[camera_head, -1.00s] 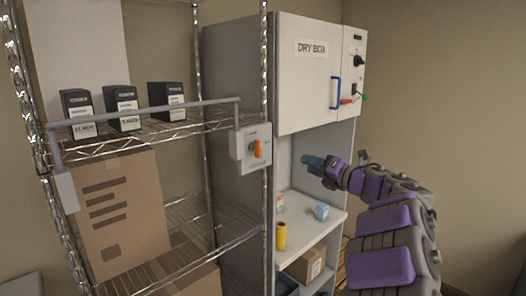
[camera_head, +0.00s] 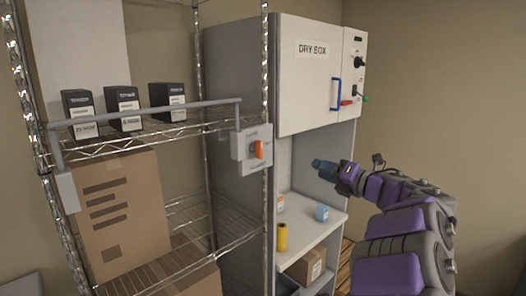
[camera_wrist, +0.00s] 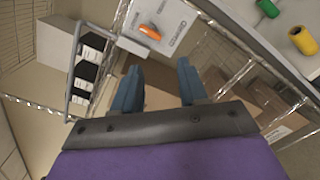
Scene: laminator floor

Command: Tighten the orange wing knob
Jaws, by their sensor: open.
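The orange wing knob (camera_head: 259,150) sits on a light grey plate (camera_head: 243,160) fixed to the front post at the right end of the wire rack. In the wrist view the knob (camera_wrist: 149,32) shows above and between my fingers, apart from them. My gripper (camera_head: 316,164) is to the right of the knob in the head view, in front of the dry box cabinet. In the wrist view my gripper (camera_wrist: 158,75) has its two blue-grey fingers spread, with nothing between them.
A grey bar (camera_head: 150,112) runs along the rack front to the knob plate. Black boxes (camera_head: 124,108) stand on the shelf behind it. The dry box (camera_head: 310,75) has a blue handle.

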